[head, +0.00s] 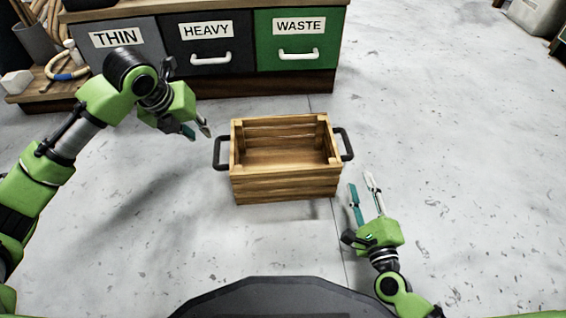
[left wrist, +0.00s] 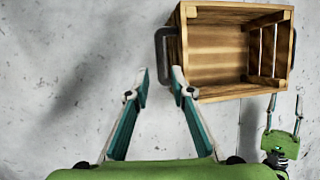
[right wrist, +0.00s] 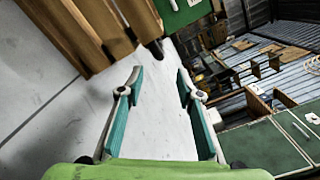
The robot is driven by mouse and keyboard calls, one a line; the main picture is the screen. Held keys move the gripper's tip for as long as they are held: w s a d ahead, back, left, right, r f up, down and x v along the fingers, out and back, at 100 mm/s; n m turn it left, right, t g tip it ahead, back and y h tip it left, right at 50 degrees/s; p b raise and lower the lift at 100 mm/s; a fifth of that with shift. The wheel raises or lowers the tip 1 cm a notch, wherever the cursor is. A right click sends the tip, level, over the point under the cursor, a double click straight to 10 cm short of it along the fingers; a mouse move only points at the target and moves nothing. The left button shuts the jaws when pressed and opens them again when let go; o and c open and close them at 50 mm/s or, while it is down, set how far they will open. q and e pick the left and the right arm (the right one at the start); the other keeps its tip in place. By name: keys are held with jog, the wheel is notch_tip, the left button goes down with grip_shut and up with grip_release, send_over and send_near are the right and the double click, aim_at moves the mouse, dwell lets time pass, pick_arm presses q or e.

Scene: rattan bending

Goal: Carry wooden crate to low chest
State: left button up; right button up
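The wooden crate (head: 285,186) is empty and appears to sit upright on the grey floor, mid-picture. It has a dark handle at each end, the left one (head: 220,153) and the right one (head: 346,144). My left gripper (head: 198,130) is open and empty, just left of the left handle; in the left wrist view that handle (left wrist: 160,55) lies just past the fingertips. My right gripper (head: 363,182) is open and empty, right of the crate's near right corner. The crate (right wrist: 70,30) fills the upper left of the right wrist view. A low chest (head: 245,86) stands behind it.
The chest has drawer fronts labelled THIN (head: 125,60), HEAVY (head: 207,42) and WASTE (head: 298,40). A low wooden shelf (head: 45,92) with a coil and a pot is at the far left. Open floor (head: 450,130) lies to the right.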

aim_at(216, 147)
pick_arm(q)
jog(key=shift+f, duration=0.1)
pick_arm(e)
jog(key=shift+w, duration=0.1)
